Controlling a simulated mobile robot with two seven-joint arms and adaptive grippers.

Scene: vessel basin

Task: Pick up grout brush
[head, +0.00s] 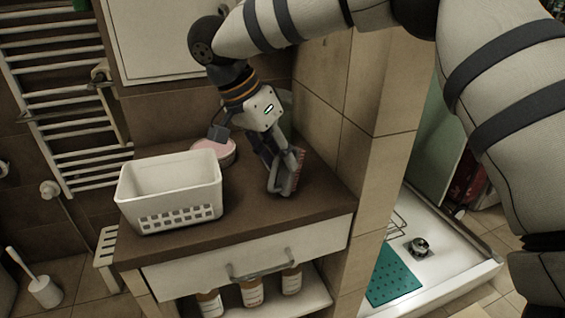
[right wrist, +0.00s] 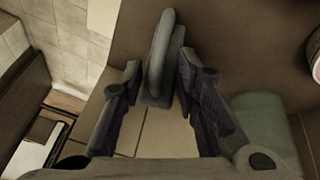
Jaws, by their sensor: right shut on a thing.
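The grout brush (head: 290,173), grey with a reddish bristle side, is near the right end of the brown cabinet top (head: 240,205). My right gripper (head: 275,158) reaches down from above and is shut on it. In the right wrist view, the grey brush (right wrist: 163,55) sits between the two fingers of the right gripper (right wrist: 160,85). I cannot tell whether the brush still touches the cabinet top. My left gripper is not in view.
A white basket (head: 170,190) stands left of the brush. A round pinkish container (head: 214,151) is behind it. A tiled wall (head: 345,130) rises close on the right. The cabinet's front middle is clear. Several bottles (head: 251,292) stand on the shelf below.

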